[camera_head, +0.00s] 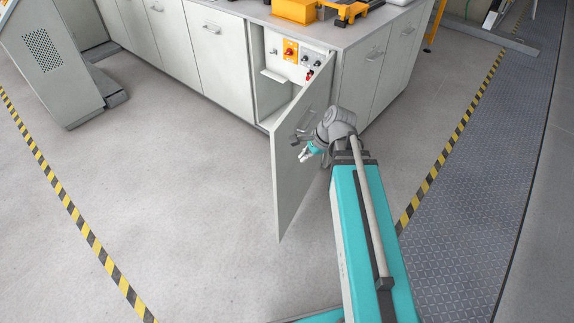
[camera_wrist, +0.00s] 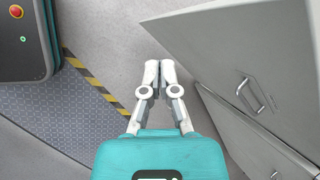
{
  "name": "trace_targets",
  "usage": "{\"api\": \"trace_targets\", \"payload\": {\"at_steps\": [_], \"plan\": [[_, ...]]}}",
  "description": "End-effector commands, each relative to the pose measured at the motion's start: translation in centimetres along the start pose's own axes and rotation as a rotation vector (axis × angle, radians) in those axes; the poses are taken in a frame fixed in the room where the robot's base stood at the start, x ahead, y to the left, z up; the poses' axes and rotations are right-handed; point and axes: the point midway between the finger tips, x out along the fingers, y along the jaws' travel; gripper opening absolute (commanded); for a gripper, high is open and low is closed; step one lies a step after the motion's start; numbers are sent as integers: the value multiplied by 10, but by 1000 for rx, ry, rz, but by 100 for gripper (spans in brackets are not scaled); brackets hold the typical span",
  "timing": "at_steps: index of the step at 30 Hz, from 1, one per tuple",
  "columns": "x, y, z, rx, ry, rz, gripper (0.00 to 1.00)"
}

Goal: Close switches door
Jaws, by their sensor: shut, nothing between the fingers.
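The switches door (camera_head: 287,172) is a light grey cabinet door. It stands wide open, swung out from the cabinet front. The switch panel (camera_head: 290,50), with a red knob on a yellow plate, shows inside the cabinet. My gripper (camera_head: 304,156) is on the outer side of the door, close to its face; I cannot tell whether it touches. In the wrist view my gripper (camera_wrist: 160,68) has its fingertips together and holds nothing. Grey panels with a handle (camera_wrist: 250,95) lie to its right.
The grey cabinet row (camera_head: 226,62) extends left and right of the open compartment. Orange equipment (camera_head: 296,10) sits on the countertop. A grey console (camera_head: 47,62) stands at the left. The floor (camera_head: 180,180) in front of the door is clear. Striped tape (camera_head: 440,155) borders metal plating at the right.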

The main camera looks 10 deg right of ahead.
Motion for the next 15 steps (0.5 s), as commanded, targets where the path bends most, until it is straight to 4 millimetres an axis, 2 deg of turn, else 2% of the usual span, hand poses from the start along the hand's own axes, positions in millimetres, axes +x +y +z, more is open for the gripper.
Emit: {"api": "trace_targets", "payload": {"at_steps": [1,9,15], "plan": [[10,0,-12,91,-19,-27,0],[20,-10,-48,566,-150,-147,0],[20,-14,-63,775,-224,-187,0]]}}
